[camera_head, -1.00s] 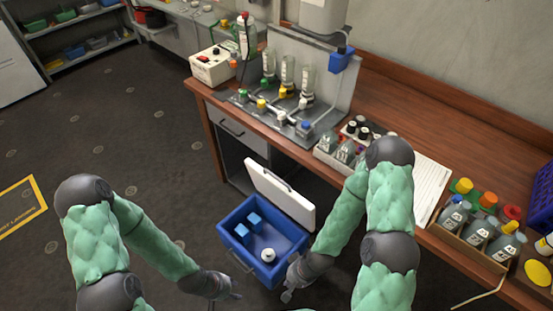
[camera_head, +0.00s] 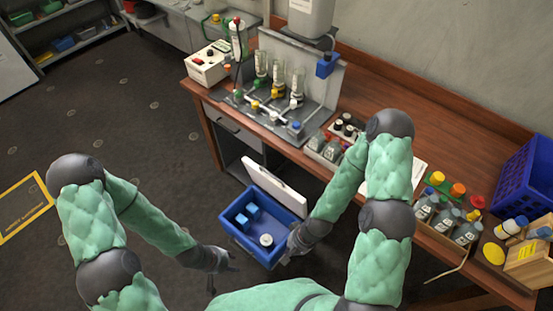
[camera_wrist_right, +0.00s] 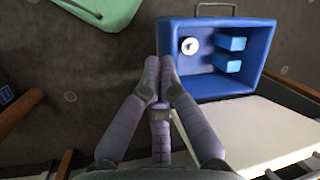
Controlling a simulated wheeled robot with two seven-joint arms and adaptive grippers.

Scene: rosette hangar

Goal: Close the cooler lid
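The blue cooler (camera_head: 236,236) stands on the floor in front of the bench. Its white lid (camera_head: 277,184) is hinged open and leans up on the bench side. Two light-blue blocks (camera_head: 247,213) and a white round item (camera_head: 266,240) lie inside. My right gripper (camera_head: 284,259) is at the cooler's near right corner. In the right wrist view its fingers (camera_wrist_right: 160,62) come together with nothing between them, at the cooler's side wall (camera_wrist_right: 163,40) and near the lid (camera_wrist_right: 250,130). My left gripper (camera_head: 223,280) has spread, empty fingers and is left of the cooler's near side.
The wooden bench (camera_head: 405,140) stands behind and right of the cooler, with a bottle rack (camera_head: 275,95), a bottle tray (camera_head: 447,222) and a blue crate (camera_head: 525,175). Its drawer unit (camera_head: 232,125) is close behind the lid.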

